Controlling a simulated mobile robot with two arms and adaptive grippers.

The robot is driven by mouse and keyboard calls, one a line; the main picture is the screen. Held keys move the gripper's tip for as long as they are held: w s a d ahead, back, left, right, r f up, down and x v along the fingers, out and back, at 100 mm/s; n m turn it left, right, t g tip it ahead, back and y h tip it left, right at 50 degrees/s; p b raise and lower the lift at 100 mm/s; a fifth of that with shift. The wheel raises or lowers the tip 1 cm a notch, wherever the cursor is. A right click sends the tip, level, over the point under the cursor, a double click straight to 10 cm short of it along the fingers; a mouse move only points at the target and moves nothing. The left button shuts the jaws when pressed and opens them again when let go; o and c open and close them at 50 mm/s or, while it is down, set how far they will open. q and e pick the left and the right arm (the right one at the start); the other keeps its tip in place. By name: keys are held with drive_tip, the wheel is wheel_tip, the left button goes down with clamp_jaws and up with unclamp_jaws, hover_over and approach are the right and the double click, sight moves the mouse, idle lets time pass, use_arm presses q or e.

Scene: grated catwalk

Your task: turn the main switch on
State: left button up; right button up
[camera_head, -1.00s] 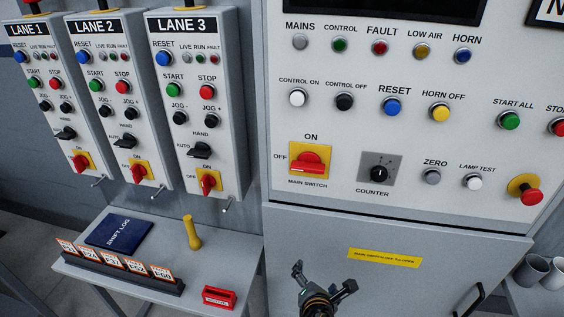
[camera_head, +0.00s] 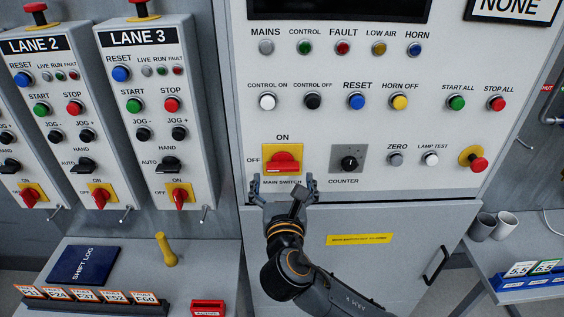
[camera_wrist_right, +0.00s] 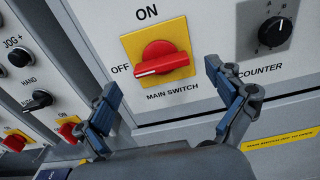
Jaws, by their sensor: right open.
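The main switch (camera_head: 282,162) is a red rotary handle on a yellow plate, low on the left of the big white panel. Its handle lies about level, toward the OFF label at its left; ON is printed above. It shows whole in the right wrist view (camera_wrist_right: 161,58). My right gripper (camera_head: 284,184) is open and empty just below the switch, its fingers spread to either side of the MAIN SWITCH label. In the right wrist view the fingertips (camera_wrist_right: 160,82) frame the switch from below, apart from the handle. My left gripper is not in view.
A black counter knob (camera_head: 349,162) sits right of the switch. Lane boxes (camera_head: 151,130) with small red switches stand to the left. A shelf below holds a blue shift log (camera_head: 84,265) and a yellow handle (camera_head: 165,250). A cabinet door handle (camera_head: 436,264) sticks out lower right.

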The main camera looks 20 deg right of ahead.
sight(283, 170)
drive_tip(key=x, duration=0.5)
drive_tip(key=shift+p, duration=0.35)
drive_tip(key=c, duration=1.2)
